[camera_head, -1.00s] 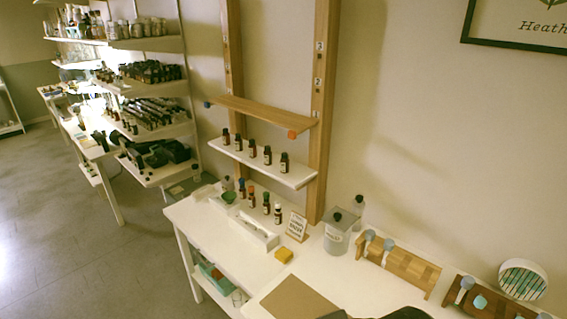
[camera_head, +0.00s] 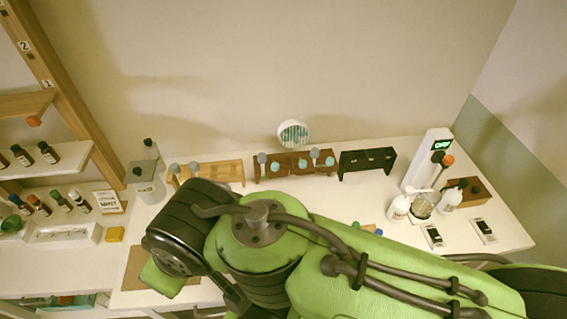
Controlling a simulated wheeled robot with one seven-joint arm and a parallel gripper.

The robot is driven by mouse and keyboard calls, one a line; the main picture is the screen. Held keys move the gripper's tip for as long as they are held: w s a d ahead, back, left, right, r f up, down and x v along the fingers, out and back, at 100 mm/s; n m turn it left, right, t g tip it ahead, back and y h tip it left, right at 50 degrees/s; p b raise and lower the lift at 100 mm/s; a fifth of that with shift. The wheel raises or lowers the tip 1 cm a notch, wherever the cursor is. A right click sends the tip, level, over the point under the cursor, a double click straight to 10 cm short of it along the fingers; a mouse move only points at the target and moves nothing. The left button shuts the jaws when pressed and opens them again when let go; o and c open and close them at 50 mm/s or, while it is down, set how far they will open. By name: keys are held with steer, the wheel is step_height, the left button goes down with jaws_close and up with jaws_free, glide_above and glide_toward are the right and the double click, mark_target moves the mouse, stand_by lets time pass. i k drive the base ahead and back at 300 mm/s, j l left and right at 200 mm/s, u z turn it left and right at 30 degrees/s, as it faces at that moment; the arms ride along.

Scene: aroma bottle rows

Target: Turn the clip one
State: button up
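On the left, a tall wooden upright (camera_head: 66,103) carries number labels, with "2" and "1" readable. A wooden shelf (camera_head: 22,105) meets it, and a small orange clip-like piece (camera_head: 33,121) sits under that shelf's right end. I cannot tell for sure which part is the clip named in the task. Below, a white shelf (camera_head: 60,163) holds dark bottles, the clearest one (camera_head: 48,153) near its right part. My green and black arm fills the lower middle. My gripper is not visible, so its opening and contents are hidden.
The white table (camera_head: 120,262) holds a bottle row, a yellow block (camera_head: 115,234), a grey canister (camera_head: 146,184), wooden racks (camera_head: 221,174), a black rack (camera_head: 367,163) and a white dispenser (camera_head: 428,160). My arm hides the table's front middle.

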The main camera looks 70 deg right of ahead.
mark_target(275, 165)
steer(key=z, duration=0.5)
steer(key=l+z, duration=0.1)
steer(key=z, duration=0.4)
steer(key=l+z, duration=0.1)
steer(key=z, duration=0.9)
